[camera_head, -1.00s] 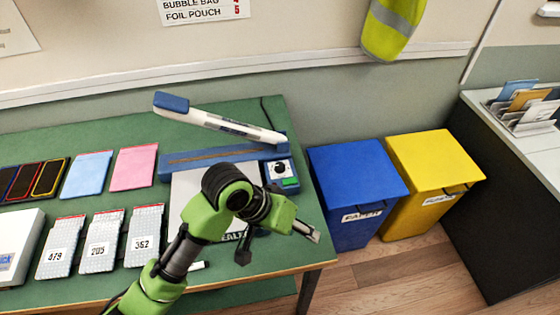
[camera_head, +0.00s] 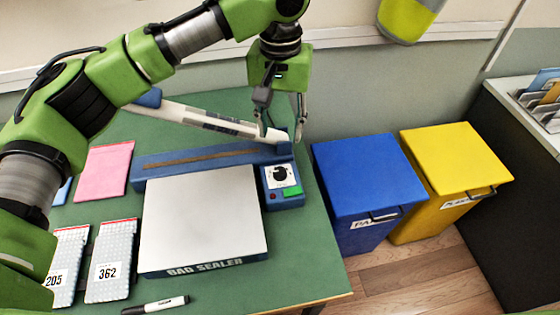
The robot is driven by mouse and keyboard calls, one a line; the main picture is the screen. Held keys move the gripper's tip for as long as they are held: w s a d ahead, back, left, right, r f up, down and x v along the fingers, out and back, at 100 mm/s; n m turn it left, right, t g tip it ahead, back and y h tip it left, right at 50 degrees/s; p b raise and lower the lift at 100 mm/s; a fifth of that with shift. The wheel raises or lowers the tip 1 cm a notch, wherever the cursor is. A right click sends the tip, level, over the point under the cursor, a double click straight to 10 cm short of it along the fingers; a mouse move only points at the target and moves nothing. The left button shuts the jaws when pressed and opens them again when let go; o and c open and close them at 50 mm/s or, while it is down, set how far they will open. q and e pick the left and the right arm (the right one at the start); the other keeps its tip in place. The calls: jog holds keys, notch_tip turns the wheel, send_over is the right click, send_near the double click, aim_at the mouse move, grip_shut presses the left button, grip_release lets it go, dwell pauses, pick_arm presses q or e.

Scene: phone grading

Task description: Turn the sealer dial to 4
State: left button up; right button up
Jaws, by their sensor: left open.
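The bag sealer (camera_head: 204,222) stands on the green table with a pale platform and a blue body behind it. Its long white sealing arm (camera_head: 200,119) is raised at a slant. The dial (camera_head: 280,175) is a dark knob on a white face on the control box at the sealer's right end, above a green patch. The number it points to is too small to read. My left gripper (camera_head: 283,134) is open and points down, above and behind the dial, close to the sealing arm's hinge end. It appears apart from the dial. My right gripper is not in view.
Pink pouch (camera_head: 103,169) and numbered bubble pouches (camera_head: 112,262) lie left of the sealer. A marker (camera_head: 155,305) lies in front. A blue bin (camera_head: 368,178) and a yellow bin (camera_head: 455,170) stand right of the table (camera_head: 290,270). Bare table lies in front of the dial.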

aim_at(280, 171)
pick_arm(q)
notch_tip(280, 171, down, 12)
jog(key=shift+s+f+p, duration=0.1)
jog(key=shift+p, duration=0.8)
jog(key=shift+f, duration=0.65)
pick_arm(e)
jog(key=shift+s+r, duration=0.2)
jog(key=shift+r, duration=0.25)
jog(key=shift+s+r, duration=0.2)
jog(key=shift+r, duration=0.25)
pick_arm(q)
jog(key=c, duration=1.1)
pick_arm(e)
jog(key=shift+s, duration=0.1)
